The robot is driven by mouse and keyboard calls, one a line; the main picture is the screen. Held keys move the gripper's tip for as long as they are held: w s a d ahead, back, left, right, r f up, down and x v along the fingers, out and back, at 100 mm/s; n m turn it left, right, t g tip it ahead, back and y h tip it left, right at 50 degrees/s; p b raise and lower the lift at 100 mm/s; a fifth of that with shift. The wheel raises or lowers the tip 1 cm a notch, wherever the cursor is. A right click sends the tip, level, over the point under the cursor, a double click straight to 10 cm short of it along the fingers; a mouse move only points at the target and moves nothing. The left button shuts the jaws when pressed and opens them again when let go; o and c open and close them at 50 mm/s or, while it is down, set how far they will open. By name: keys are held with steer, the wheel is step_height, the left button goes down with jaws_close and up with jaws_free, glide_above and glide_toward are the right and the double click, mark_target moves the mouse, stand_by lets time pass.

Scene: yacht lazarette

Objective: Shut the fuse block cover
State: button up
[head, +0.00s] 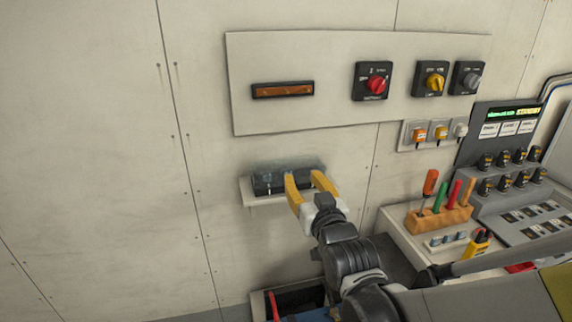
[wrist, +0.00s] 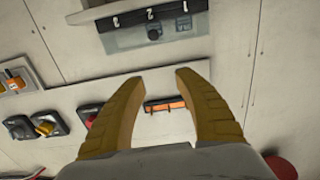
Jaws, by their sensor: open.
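The fuse block (head: 264,184) is a small black unit on a pale shelf low on the wall in the head view. Its clear, greyish cover (head: 290,164) stands raised above it against the wall, so it looks open. My gripper (head: 304,178) is open and empty, with yellow fingers in front of the block's right part. The fingers (wrist: 161,77) appear apart from the cover in the wrist view; contact is not visible.
A wall panel (head: 335,105) above carries an amber light bar (head: 283,89) and several rotary switches. Sockets (head: 437,133) sit below its right end. A tool rack (head: 439,216) and a console (head: 500,180) stand to the right. The wall left of the shelf is clear.

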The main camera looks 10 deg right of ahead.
steer(key=shift+s, duration=2.2)
